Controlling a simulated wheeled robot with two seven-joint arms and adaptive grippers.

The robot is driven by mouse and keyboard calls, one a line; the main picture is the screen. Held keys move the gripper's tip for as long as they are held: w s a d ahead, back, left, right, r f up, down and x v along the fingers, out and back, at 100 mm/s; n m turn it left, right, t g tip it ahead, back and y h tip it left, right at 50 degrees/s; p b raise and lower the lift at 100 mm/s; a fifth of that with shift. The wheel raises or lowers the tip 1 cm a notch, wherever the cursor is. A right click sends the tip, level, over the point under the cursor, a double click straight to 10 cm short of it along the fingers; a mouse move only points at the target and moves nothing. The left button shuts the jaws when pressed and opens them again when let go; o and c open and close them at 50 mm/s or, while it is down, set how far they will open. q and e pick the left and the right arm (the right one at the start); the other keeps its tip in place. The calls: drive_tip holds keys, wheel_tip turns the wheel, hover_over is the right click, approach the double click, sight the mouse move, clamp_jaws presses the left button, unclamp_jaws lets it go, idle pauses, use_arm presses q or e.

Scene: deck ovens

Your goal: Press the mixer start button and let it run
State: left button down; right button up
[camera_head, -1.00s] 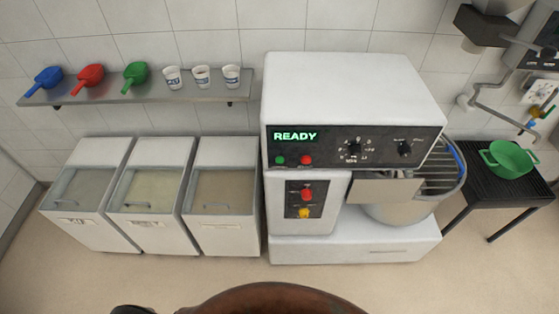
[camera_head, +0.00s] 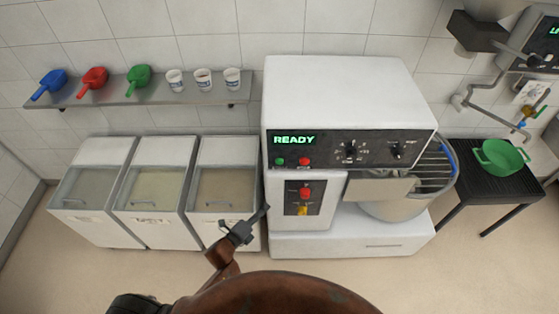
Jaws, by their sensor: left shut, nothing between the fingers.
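The mixer (camera_head: 345,92) is a large white machine at the centre right. Its display (camera_head: 294,139) reads READY in green. Below the display are a green button (camera_head: 280,161) and a red button (camera_head: 305,161). Lower down, a dark plate carries a bigger red button (camera_head: 305,193) above a yellow one (camera_head: 302,210). The steel bowl (camera_head: 398,207) sits at the mixer's right, partly behind a panel. My left gripper (camera_head: 265,209) is shut and empty, in front of the mixer's lower left edge and below the green button, apart from it in the picture. My right gripper is not in view.
Three white bins (camera_head: 92,192) with clear lids stand left of the mixer. A wall shelf (camera_head: 140,97) holds blue, red and green scoops and three cups. A black table (camera_head: 490,187) with a green bowl (camera_head: 501,157) stands at the right. The floor in front is clear.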

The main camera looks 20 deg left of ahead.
sight(279, 162)
use_arm(q)
drive_tip(key=d+r+m+h, duration=0.2)
drive_tip(key=d+r+m, duration=0.1)
drive_tip(key=r, duration=0.5)
drive_tip(key=d+r+m+t+h+p, duration=0.1)
drive_tip(key=d+r+m, duration=0.2)
drive_tip(key=r, duration=0.5)
drive_tip(key=shift+s+r+m+h, duration=0.15)
drive_tip(key=shift+r+m+h, duration=0.05)
drive_tip(key=shift+m+h, duration=0.2)
drive_tip(key=w+a+b, duration=0.1)
drive_tip(key=w+a, duration=0.1)
drive_tip(key=w, duration=0.6)
drive_tip(key=shift+w+a+b, duration=0.25)
drive_tip(key=shift+a+b, duration=0.05)
drive_tip(key=shift+b, duration=0.05)
